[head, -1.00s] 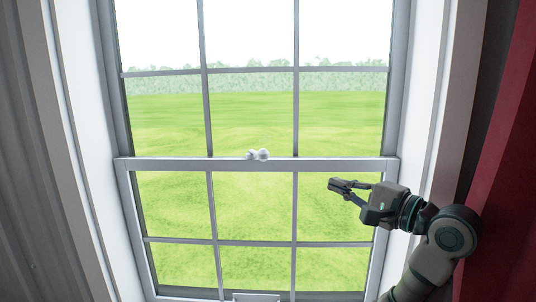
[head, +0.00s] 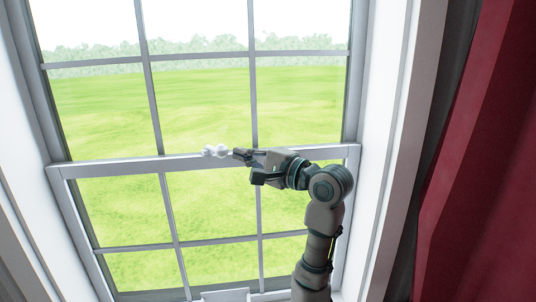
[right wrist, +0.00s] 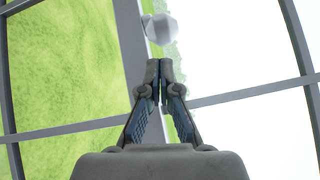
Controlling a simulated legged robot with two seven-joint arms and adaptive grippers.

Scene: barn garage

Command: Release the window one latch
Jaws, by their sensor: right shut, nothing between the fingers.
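The window latch (head: 215,151) is a small white fitting with rounded knobs on the middle rail of the window (head: 120,165). In the right wrist view the latch (right wrist: 159,27) shows as a pale faceted knob just beyond the fingertips. My right gripper (head: 240,155) is at the rail, just right of the latch, with its fingertips pointing left at it. In the right wrist view the right gripper (right wrist: 160,66) has its fingers together and holds nothing. I cannot tell whether the tips touch the latch. My left gripper is not in view.
White window trim (head: 392,130) stands to the right, close to my right arm. A dark red curtain-like surface (head: 480,150) fills the far right. The space in front of the left panes is clear.

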